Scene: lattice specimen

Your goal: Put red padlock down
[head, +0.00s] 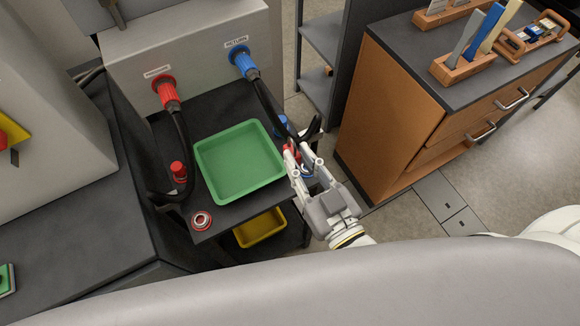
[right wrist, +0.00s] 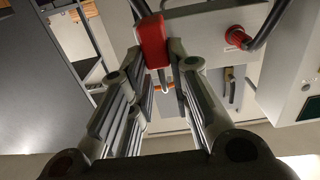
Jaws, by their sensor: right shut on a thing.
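My right gripper (head: 302,160) is shut on the red padlock (right wrist: 152,42), at the right edge of the green tray in the head view. In the right wrist view the padlock's red body shows between the fingertips, with a thin metal shackle below it. In the head view only a small red part of the padlock (head: 291,150) shows, mostly hidden by the fingers. The green tray (head: 208,185) looks empty and lies on a dark cart top (head: 212,112). My left gripper is not in view.
Red (head: 168,92) and blue (head: 244,65) hose connectors sit on the grey panel behind the tray. A red-capped item (head: 178,171) and a red-ringed fitting (head: 201,220) stand left of the tray. A yellow bin (head: 259,228) is below. A wooden cabinet (head: 390,110) stands right.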

